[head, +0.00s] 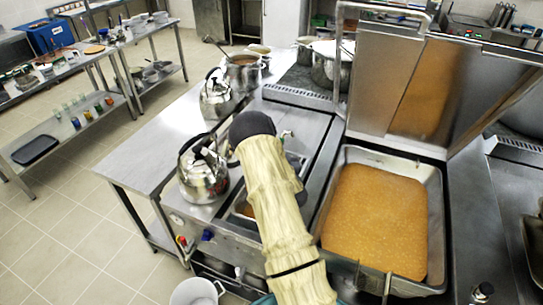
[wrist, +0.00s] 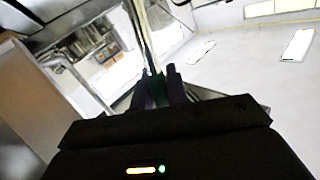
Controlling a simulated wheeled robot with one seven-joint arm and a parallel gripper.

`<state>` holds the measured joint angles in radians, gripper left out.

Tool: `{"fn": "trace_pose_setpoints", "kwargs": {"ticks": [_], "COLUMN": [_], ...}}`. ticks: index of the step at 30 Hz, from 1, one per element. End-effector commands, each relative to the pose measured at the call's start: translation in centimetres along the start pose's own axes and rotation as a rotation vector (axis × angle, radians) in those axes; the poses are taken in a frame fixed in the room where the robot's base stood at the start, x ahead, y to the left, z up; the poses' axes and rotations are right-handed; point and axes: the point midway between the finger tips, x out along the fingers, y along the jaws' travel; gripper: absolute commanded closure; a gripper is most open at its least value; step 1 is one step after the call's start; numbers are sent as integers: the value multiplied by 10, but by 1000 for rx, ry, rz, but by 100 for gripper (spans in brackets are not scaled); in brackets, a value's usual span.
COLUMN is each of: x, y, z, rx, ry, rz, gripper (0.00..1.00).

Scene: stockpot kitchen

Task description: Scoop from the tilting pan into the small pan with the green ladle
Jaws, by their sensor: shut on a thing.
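The tilting pan (head: 438,215) is at the right of the head view, its lid (head: 385,85) raised. It holds an orange-brown food (head: 375,220) spread across its bottom. In the wrist view my gripper (wrist: 160,76) is shut on the green handle of the ladle (wrist: 157,92). A pale shaft runs up from the fingers in that view; I cannot see the ladle's bowl. In the head view my cream-sleeved arm covers the middle and the gripper cannot be made out. I cannot pick out the small pan with certainty; part of the worktop is hidden behind my arm.
Two steel kettles (head: 203,172) and a pot (head: 243,72) stand on the counter left of my arm. A larger pot (head: 328,68) stands behind. A white bucket (head: 197,292) is on the floor at the bottom. Shelved tables (head: 75,125) stand at far left; the tiled floor between is clear.

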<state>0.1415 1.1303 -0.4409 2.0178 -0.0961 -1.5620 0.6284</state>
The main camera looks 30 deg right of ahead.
Motion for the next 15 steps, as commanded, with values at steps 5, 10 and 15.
{"fn": "trace_pose_setpoints", "kwargs": {"ticks": [5,10,15], "x": [0,0,0], "y": [3,4,6], "z": [2,1,3], "rx": [1,1,2], "ry": [5,5,7], "rz": [2,4,7], "gripper": [100,100,100]}}
